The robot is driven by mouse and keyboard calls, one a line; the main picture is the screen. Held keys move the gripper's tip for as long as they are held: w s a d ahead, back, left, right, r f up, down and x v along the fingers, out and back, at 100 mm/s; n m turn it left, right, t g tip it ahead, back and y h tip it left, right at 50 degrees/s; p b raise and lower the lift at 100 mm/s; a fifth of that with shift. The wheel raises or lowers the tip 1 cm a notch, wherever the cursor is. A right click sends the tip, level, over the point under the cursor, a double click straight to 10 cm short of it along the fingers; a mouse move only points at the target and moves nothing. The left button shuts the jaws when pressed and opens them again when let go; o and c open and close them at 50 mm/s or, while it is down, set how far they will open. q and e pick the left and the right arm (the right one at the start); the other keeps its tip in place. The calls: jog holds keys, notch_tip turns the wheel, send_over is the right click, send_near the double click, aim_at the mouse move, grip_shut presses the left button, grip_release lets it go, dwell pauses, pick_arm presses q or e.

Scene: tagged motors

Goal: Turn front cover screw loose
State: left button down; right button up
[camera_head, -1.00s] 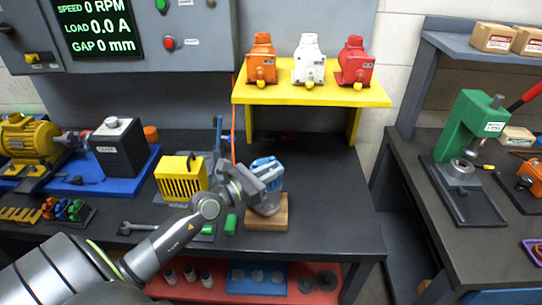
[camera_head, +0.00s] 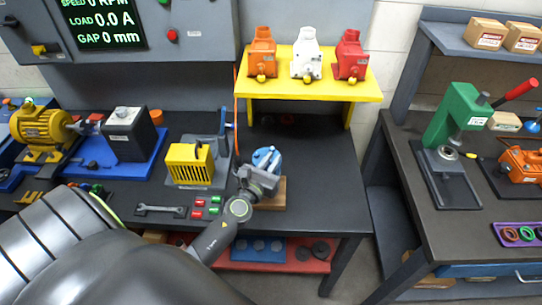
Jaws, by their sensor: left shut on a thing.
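A motor with a light blue top (camera_head: 265,156) stands on a wooden block (camera_head: 273,194) on the dark bench. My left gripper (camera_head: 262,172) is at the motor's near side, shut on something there. The gripper and wrist hide most of the motor's body, and the front cover screw cannot be made out. My right gripper is not in the picture.
A yellow slotted guard (camera_head: 189,165) stands left of the motor. A wrench (camera_head: 161,210) and small red and green blocks (camera_head: 206,206) lie in front. A yellow shelf (camera_head: 300,88) holds three motors behind. The bench's right part is clear. A green press (camera_head: 455,120) stands on the right bench.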

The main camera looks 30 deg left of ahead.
pick_arm(q)
jog(key=shift+w+n+y+b, duration=0.1)
jog(key=shift+n+y+b, duration=0.5)
jog(key=shift+y, duration=0.5)
jog(key=n+g+y, duration=0.1)
jog(key=y, duration=0.1)
jog(key=n+g+y+b, duration=0.1)
jog(key=n+y, duration=0.1)
jog(key=shift+d+f+g, duration=0.1)
jog(key=shift+g, duration=0.2)
jog(key=n+g+y+b, duration=0.3)
jog(key=n+g+y, duration=0.2)
jog(key=y, duration=0.1)
jog(key=shift+f+n+g, duration=0.1)
jog(key=shift+n+g, duration=0.3)
jog(key=n+g+y+b, duration=0.1)
jog(key=n+g, duration=0.1)
jog(key=g, duration=0.2)
jog(key=n+g+y+b, duration=0.1)
jog(key=n+g+y, duration=0.1)
jog(key=n+g, duration=0.1)
jog(key=shift+g+b, duration=0.3)
jog(key=shift+g, duration=0.1)
jog(key=shift+n+g+b, duration=0.65)
jog(key=shift+n+g, duration=0.85)
jog(key=shift+g, duration=0.8)
jog(key=shift+s+f, duration=0.1)
jog(key=shift+s, duration=0.1)
